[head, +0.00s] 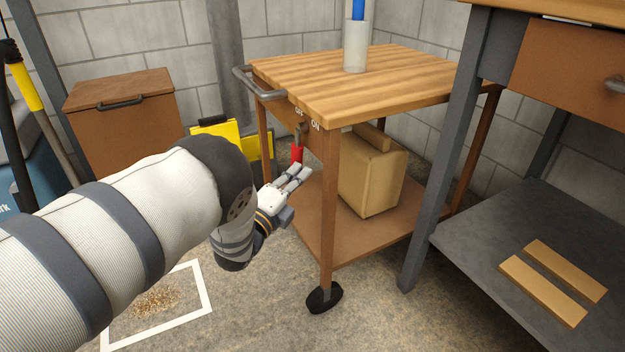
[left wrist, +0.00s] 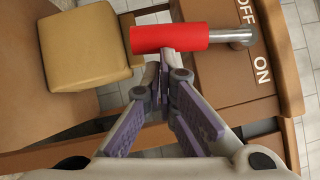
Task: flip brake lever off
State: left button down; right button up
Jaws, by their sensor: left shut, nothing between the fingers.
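The brake lever has a red handle (head: 296,154) and a grey metal stem. It sits on the side of the wooden cart (head: 345,85), below the OFF and ON labels, and its handle hangs down in the head view. In the left wrist view the red handle (left wrist: 170,38) lies across the top of the picture, with the labels to its right. My left gripper (head: 301,172) is shut and empty, with its fingertips at the red handle. They look close to or touching it; I cannot tell which. My right gripper does not show.
A tan box (head: 370,175) stands on the cart's lower shelf. A grey cup (head: 356,46) with a blue item stands on the cart top. A workbench with boards (head: 542,289) on its lower shelf is at the right. A brown bin (head: 125,115) stands at the back left.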

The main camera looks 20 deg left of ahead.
pick_arm(q)
jog(key=shift+w+a+f+m+t+h+b, duration=0.15)
jog(key=shift+w+a+m+t+h+b, duration=0.35)
jog(key=shift+a+m+b, duration=0.45)
jog(key=shift+w+a+f+m+t+h+b, duration=0.1)
jog(key=shift+w+a+m+t+h+b, duration=0.45)
jog(key=shift+m, duration=0.6)
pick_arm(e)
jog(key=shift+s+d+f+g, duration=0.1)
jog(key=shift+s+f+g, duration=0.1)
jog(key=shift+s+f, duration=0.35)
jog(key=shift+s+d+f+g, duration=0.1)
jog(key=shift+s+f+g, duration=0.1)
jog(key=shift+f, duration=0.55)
pick_arm(q)
jog(key=shift+d, duration=0.15)
